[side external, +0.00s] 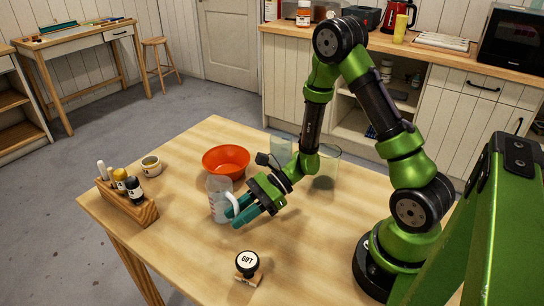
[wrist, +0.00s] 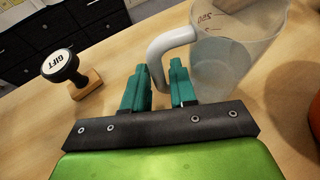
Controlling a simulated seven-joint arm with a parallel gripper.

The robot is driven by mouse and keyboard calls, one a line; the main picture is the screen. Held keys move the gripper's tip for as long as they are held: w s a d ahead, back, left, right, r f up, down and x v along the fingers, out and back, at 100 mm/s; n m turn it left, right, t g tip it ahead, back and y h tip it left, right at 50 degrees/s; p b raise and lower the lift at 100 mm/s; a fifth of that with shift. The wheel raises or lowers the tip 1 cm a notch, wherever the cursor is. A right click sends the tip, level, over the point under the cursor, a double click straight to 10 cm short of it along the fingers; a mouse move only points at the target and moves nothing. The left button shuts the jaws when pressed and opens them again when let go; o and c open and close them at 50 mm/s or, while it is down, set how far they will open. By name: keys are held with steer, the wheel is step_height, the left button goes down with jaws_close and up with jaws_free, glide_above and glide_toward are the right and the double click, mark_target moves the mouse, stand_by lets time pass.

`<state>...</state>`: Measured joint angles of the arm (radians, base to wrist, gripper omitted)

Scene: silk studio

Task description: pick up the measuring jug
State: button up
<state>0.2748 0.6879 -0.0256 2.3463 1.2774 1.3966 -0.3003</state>
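The measuring jug (side external: 216,207) is clear with reddish markings and a white handle, and stands upright on the table left of centre. In the wrist view the jug (wrist: 235,50) fills the upper right, with its handle (wrist: 157,50) curving toward my gripper. My gripper (side external: 238,211) is low over the table at the handle side of the jug. In the wrist view its teal fingers (wrist: 160,78) are apart, and the lower end of the handle shows in the gap between them. Whether either finger touches the handle is not clear.
An orange bowl (side external: 226,160) stands just behind the jug. A gift stamp (side external: 247,264) stands near the front edge. A wooden rack (side external: 128,203) with bottles and a small tin (side external: 151,167) are at left. Clear vessels (side external: 326,168) stand behind my arm. The table between jug and stamp is clear.

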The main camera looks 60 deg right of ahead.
steer(key=shift+x, duration=1.25)
jaws_close()
steer(key=shift+r, duration=0.1)
